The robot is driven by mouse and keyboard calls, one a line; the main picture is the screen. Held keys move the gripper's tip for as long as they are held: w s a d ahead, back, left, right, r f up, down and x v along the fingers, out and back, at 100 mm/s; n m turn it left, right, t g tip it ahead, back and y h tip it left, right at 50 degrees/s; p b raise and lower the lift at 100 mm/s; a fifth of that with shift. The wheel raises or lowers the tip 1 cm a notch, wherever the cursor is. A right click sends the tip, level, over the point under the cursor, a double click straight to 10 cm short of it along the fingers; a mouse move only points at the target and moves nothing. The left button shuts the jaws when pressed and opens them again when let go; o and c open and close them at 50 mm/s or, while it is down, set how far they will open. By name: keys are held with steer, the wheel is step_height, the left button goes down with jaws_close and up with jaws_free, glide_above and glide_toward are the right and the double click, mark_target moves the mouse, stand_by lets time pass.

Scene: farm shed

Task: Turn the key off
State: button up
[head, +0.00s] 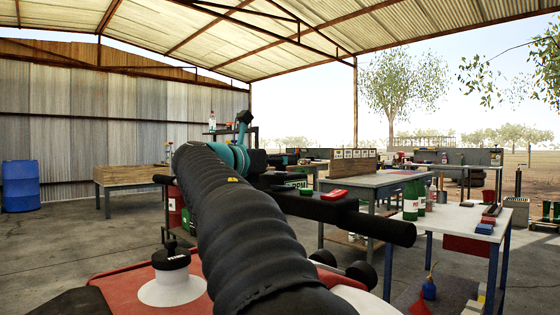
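No key can be made out in the head view. A dark bar-shaped part (375,226) with a red piece (334,195) and a small green piece (306,191) on top lies just beyond my arm. My black-sleeved arm reaches forward from the bottom centre to teal joints, and it covers much of the middle. Dark parts at the arm's far end, around my gripper (278,160), are small and run into the background. Its fingers cannot be told apart, nor whether it touches anything.
A red surface with a black-capped white container (172,270) is at the lower left. A white-topped table (455,222) with green bottles (411,201) stands at right. A grey workbench (375,181) is behind. A blue barrel (20,186) stands far left. Open concrete floor lies at left.

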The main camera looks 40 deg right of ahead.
steer(key=shift+o, duration=0.4)
steer(key=shift+a, duration=0.25)
steer(key=s+a, duration=0.1)
steer(key=a, duration=1)
steer(key=shift+a, duration=0.25)
